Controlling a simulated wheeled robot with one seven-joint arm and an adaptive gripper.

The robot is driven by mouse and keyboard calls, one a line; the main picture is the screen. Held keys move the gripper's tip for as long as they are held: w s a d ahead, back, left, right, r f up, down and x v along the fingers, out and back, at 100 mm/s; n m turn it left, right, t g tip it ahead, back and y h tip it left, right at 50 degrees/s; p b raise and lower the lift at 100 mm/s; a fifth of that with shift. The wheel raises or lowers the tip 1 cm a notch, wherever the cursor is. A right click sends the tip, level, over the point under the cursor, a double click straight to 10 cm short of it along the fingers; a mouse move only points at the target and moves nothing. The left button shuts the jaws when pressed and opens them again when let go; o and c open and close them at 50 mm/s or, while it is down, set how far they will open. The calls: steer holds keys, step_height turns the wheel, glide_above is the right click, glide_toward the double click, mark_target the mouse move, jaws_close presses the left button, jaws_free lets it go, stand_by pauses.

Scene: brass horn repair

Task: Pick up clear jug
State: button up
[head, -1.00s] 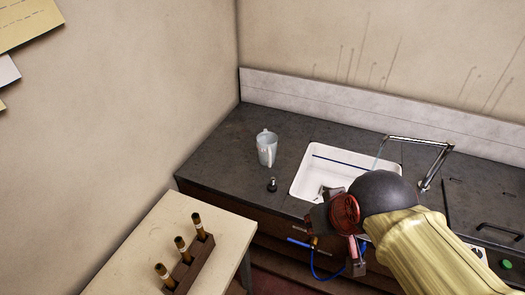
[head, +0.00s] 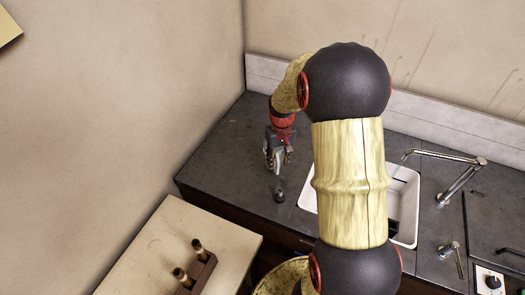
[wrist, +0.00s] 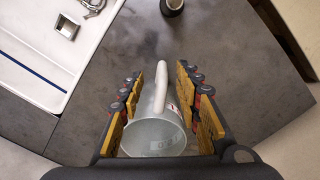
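The clear jug (wrist: 152,138) is a pale, see-through vessel with a whitish handle (wrist: 161,85). In the wrist view it stands between the two fingers, its round rim close to the camera. My gripper (wrist: 165,95) is open, its yellow-padded fingers on either side of the jug. A gap shows on the right side; on the left the pad is very near the rim, and I cannot tell whether it touches. In the head view my gripper (head: 276,155) points down over the counter and largely hides the jug.
A small dark object (head: 279,195) stands on the dark counter (head: 228,150) just in front. The white sink (head: 405,190) and its tap (head: 460,170) lie to the right. A pale table (head: 165,240) with a bottle rack is at front left. A wall rises behind.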

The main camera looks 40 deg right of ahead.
mark_target(278, 173)
steer(key=f, duration=0.4)
steer(key=f+b, duration=0.1)
steer(key=f, duration=0.2)
steer(key=shift+s+a+f, duration=0.15)
steer(key=shift+a+f, duration=0.05)
steer(key=shift+f, duration=0.2)
steer(key=c, duration=0.3)
jaws_close()
